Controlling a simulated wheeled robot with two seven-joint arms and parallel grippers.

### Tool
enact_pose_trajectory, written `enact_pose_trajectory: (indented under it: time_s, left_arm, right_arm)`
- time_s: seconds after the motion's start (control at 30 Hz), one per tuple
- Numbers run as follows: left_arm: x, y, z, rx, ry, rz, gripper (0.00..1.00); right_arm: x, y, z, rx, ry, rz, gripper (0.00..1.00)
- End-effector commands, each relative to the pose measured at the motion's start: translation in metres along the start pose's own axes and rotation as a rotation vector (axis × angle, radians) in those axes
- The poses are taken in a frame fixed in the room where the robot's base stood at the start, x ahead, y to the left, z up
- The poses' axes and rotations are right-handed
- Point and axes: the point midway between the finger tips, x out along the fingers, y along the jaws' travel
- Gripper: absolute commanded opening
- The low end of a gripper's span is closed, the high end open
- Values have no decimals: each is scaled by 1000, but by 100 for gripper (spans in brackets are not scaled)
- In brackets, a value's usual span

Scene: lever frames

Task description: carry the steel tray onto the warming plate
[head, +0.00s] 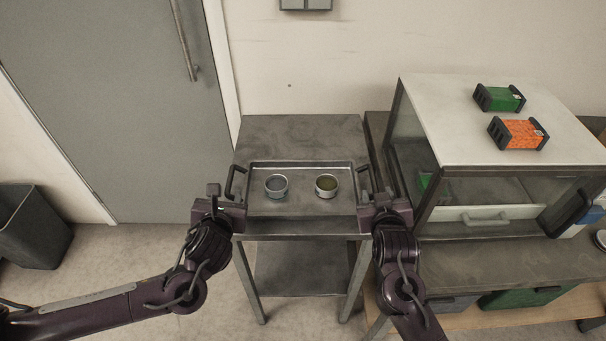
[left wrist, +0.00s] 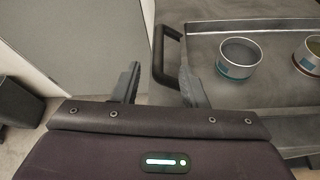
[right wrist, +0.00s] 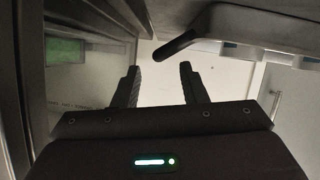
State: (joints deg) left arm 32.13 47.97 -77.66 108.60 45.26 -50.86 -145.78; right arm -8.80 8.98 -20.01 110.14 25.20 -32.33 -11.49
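The steel tray (head: 300,207) lies on a grey metal stand (head: 300,135), with a dark handle at each end. Two small round tins, one with bluish contents (head: 276,186) and one with greenish contents (head: 326,186), stand in it. My right gripper (head: 376,193) is open near the right handle; in the right wrist view the handle (right wrist: 178,46) is just ahead of the fingers. I cannot clearly identify the warming plate.
A glass-sided cabinet (head: 490,120) stands close on the right, with a green box (head: 499,98) and an orange box (head: 518,133) on top. The stand's top is bare behind the tray. A dark bin (head: 32,228) and a grey door (head: 120,90) are at left.

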Motion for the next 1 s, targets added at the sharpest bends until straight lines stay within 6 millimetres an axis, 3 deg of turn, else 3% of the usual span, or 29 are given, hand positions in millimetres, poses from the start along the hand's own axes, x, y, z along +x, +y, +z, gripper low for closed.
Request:
enact_pose_trajectory:
  time_s: [0.53, 1.0]
  left_arm:
    - [4, 2, 1, 12, -5, 3, 39]
    - [68, 1, 2, 11, -5, 3, 39]
  right_arm:
    - [4, 0, -1, -1, 3, 2, 39]
    - [68, 0, -1, -1, 2, 3, 39]
